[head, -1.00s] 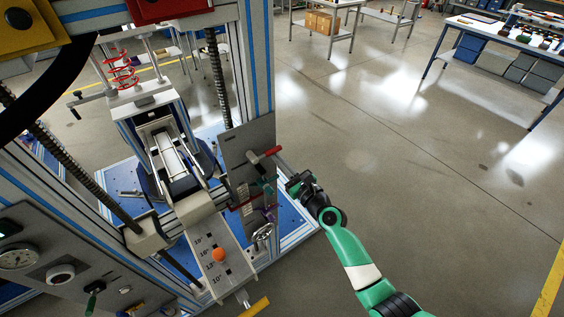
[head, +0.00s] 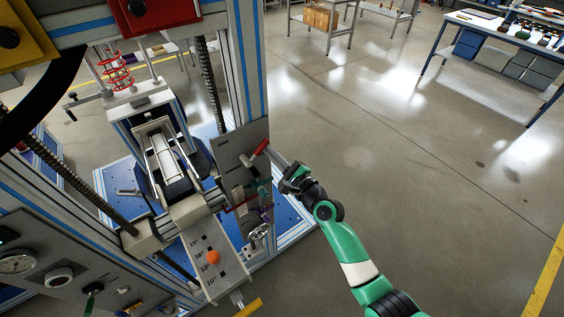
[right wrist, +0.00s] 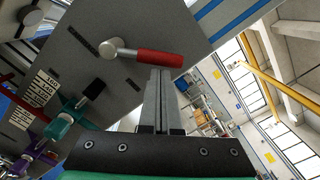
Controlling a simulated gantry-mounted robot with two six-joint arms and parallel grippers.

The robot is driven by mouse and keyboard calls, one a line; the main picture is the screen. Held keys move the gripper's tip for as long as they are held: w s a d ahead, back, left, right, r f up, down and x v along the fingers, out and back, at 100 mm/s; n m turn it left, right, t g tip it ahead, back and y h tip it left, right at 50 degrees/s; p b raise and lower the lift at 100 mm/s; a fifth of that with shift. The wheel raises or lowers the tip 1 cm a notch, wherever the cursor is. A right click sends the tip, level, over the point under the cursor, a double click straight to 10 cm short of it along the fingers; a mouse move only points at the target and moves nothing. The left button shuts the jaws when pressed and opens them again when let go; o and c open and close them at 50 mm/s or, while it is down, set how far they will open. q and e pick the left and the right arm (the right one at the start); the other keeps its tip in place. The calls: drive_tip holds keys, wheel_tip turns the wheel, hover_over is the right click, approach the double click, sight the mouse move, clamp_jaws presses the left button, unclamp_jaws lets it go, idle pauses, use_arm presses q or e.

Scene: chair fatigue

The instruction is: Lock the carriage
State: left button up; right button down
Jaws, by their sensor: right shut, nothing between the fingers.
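The red-handled lever (head: 261,147) sits on a grey side plate (head: 228,150) of the machine frame. In the right wrist view the red handle (right wrist: 150,58) reaches right from a round metal pivot. My right gripper (head: 277,158) is shut and empty, with its fingers pointing at the handle. In the right wrist view the shut fingertips (right wrist: 160,76) are just below the outer half of the handle, touching it or very close. The carriage (head: 165,160) appears to be the pale metal assembly inside the frame. My left gripper is out of view.
Teal (right wrist: 66,122) and purple (right wrist: 30,152) handles with white labels sit below the lever on the plate. A sloped scale with an orange knob (head: 212,257) is at the front. Open floor (head: 400,190) lies right of the machine.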

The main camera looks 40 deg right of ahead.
sight(262, 150)
drive_tip(key=a+r+n+p, duration=0.1)
drive_tip(key=n, duration=0.1)
drive_tip(key=a+r+n+p, duration=0.1)
drive_tip(key=n, duration=0.2)
drive_tip(key=a+r+n+p, duration=0.1)
drive_tip(key=n, duration=0.1)
drive_tip(key=shift+r+n+p, duration=0.35)
drive_tip(key=shift+n+p, duration=0.05)
drive_tip(key=shift+a+r+n+p, duration=0.1)
drive_tip(key=shift+a+n+p, duration=0.35)
drive_tip(key=shift+n, duration=0.45)
drive_tip(key=shift+a, duration=0.1)
